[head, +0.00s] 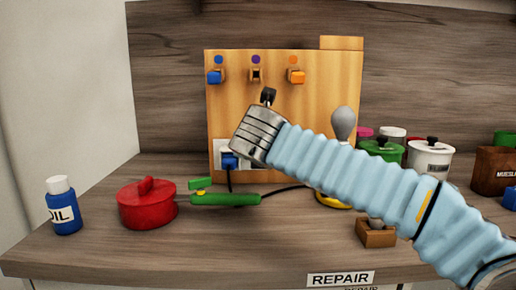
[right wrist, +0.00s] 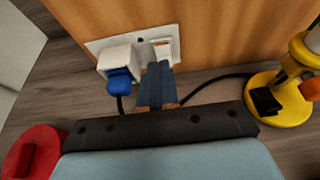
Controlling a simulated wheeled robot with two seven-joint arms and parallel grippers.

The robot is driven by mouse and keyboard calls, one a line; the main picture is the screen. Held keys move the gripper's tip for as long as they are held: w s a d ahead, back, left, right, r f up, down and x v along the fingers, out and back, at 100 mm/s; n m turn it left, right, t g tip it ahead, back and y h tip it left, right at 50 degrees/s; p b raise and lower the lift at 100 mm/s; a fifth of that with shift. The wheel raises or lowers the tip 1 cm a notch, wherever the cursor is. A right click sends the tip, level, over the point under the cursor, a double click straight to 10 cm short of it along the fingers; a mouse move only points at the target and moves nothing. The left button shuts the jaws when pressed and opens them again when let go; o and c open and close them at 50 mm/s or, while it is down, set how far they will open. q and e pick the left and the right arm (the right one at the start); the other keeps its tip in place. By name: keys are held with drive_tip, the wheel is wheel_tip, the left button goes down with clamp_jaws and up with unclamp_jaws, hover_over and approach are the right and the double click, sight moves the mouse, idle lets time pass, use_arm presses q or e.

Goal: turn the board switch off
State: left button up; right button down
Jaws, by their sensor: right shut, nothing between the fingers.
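The upright wooden board (head: 325,110) stands at the back of the counter. Low on it is a white wall plate (right wrist: 96,47) with a white switch (right wrist: 163,47) that has a reddish mark. A blue plug (right wrist: 120,80) sits in the socket beside the switch. In the head view the plug (head: 229,161) shows, but my right arm hides the switch. My right gripper (right wrist: 157,72) is shut and empty, its fingertips at the lower edge of the switch in the right wrist view. Whether they touch it, I cannot tell. My left gripper is not in view.
A yellow lamp base (right wrist: 262,98) stands right of the gripper, with a black cable behind. Jars (head: 430,158) stand at the right.

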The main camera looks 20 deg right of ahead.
drive_tip(key=s+a+r, duration=0.1)
drive_tip(key=s+r, duration=0.5)
drive_tip(key=shift+a+r+p, duration=0.2)
drive_tip(key=shift+a+p, duration=0.1)
drive_tip(key=shift+a, duration=0.05)
